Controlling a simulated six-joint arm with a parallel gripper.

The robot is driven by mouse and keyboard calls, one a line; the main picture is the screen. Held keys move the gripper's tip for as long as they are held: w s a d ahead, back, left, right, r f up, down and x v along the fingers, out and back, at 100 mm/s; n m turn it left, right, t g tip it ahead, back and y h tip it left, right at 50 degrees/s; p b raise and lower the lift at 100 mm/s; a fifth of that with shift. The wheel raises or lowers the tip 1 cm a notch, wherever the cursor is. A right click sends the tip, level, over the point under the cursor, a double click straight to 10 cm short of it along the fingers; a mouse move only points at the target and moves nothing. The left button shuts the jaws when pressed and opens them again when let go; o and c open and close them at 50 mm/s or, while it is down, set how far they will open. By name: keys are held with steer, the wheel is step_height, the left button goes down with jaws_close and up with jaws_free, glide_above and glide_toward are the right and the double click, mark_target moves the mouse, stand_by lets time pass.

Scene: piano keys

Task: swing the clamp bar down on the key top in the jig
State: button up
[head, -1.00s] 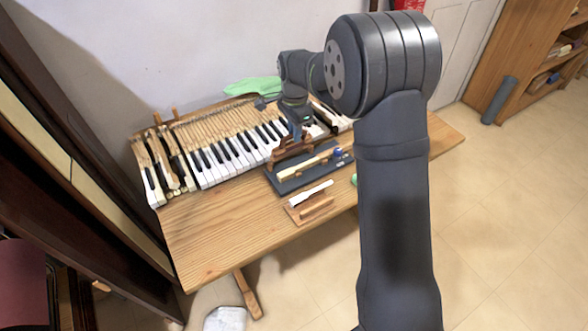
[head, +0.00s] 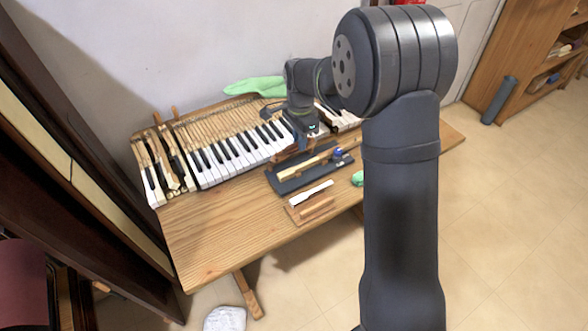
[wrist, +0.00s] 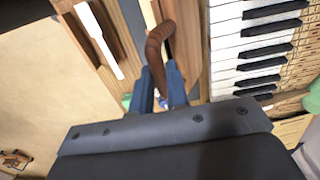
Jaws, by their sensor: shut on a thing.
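My gripper (wrist: 161,88) is shut on a brown curved bar (wrist: 158,40), which looks like the clamp bar; it rises between the two blue-grey fingers in the wrist view.
A dark tray (head: 285,186) holds a pale wooden key (head: 305,167). In front, a wooden block (head: 318,207) carries a white strip (head: 311,193). The piano keys (head: 230,158) lie left and behind. A green cloth (head: 255,86) lies at the back. The table's front left is clear.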

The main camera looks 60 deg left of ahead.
steer(key=shift+d+f, duration=0.15)
steer(key=shift+d, duration=0.25)
steer(key=shift+d+f, duration=0.75)
steer(key=shift+d, duration=0.2)
steer(key=shift+f, duration=0.1)
